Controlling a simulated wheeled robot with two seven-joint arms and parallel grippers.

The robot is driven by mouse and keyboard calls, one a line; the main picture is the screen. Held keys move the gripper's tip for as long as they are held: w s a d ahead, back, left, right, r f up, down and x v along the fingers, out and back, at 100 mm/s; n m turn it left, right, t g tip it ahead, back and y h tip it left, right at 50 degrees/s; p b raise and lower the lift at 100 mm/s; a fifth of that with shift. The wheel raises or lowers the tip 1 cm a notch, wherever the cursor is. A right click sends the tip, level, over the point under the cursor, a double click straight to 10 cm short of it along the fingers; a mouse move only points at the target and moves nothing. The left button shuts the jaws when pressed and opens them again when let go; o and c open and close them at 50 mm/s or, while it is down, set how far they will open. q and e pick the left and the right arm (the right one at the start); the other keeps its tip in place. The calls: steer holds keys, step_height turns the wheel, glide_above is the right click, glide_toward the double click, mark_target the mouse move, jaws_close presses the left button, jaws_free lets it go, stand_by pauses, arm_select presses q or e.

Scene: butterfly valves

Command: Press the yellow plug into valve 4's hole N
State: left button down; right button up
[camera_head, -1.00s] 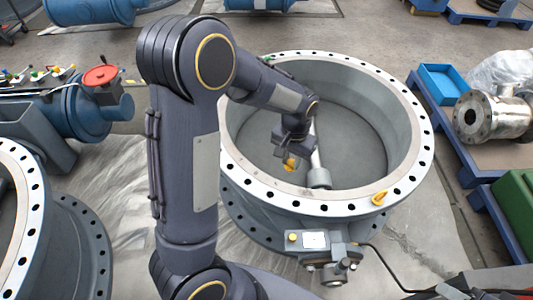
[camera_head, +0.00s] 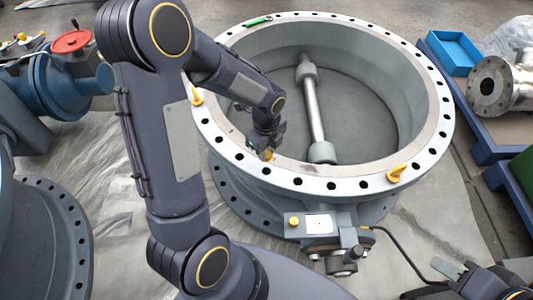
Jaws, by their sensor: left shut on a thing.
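A large grey valve body (camera_head: 300,186) with a white flange full of bolt holes stands in the middle; no valve number or hole letter is readable. My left gripper (camera_head: 267,150) is shut on a small yellow plug (camera_head: 268,155), mostly hidden by the fingers, at the inner edge of the front-left rim. I cannot tell whether the plug touches the rim. One yellow plug (camera_head: 197,97) stands at the left rim, and another yellow plug (camera_head: 398,173) is at the front-right rim. My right gripper (camera_head: 457,271) is at the bottom right, partly cut off; its opening is unclear.
A rod (camera_head: 314,105) crosses the valve's inside. A green object (camera_head: 257,21) lies on the back rim. A box (camera_head: 318,224) with a cable is on the valve's front. A blue bin (camera_head: 453,52) and a steel pipe part (camera_head: 490,85) are at right.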

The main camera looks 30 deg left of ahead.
arm_select(q)
steer(key=shift+f+b, duration=2.45)
steer(key=shift+f, duration=0.4)
steer(key=shift+f+b, duration=0.4)
steer(key=shift+f, duration=0.6)
steer(key=shift+f, duration=0.25)
steer(key=c, duration=0.7)
jaws_free()
steer(key=shift+o, duration=0.2)
